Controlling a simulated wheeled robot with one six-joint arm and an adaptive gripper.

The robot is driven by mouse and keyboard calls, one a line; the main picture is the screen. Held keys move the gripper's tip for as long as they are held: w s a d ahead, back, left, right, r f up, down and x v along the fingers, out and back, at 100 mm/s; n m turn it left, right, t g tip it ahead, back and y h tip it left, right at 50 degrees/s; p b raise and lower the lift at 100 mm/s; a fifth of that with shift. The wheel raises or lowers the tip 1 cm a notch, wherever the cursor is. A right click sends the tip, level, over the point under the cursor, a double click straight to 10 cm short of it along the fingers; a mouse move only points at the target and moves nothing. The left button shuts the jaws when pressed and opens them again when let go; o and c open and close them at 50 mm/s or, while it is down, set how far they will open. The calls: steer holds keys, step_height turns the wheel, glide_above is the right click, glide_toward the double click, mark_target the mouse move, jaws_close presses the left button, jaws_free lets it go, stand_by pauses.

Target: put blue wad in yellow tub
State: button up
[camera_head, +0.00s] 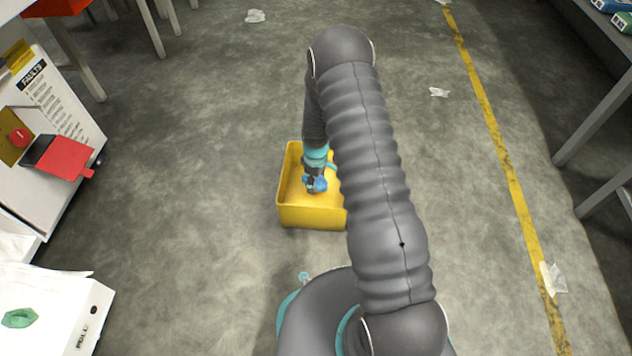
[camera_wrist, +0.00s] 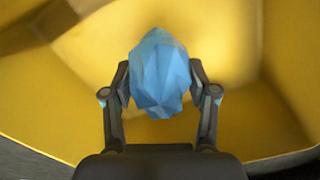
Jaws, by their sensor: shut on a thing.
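The blue wad (camera_wrist: 160,73) is a crumpled, faceted lump in the middle of the wrist view. My gripper (camera_wrist: 160,85) is shut on it, with one finger on each side. In the head view the blue wad (camera_head: 317,184) shows at the end of my arm, over the yellow tub. The yellow tub (camera_head: 312,217) is an open box on the floor, partly hidden behind my arm. Its yellow inside (camera_wrist: 255,125) fills most of the wrist view. I cannot tell how far the wad is above the tub's bottom.
A white cabinet with a red flap (camera_head: 68,157) stands at the left. A white box (camera_head: 50,315) with a green wad (camera_head: 19,318) on it is at the lower left. Grey benches (camera_head: 600,120) line the right. Pale crumpled film (camera_head: 553,279) lies on the floor, which is otherwise mostly clear.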

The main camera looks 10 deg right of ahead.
steer(key=shift+f+b, duration=0.3)
steer(key=shift+f, duration=0.05)
steer(key=shift+f, duration=0.25)
steer(key=o, duration=1.2)
steer(key=shift+c, duration=0.2)
steer(key=shift+r, duration=0.1)
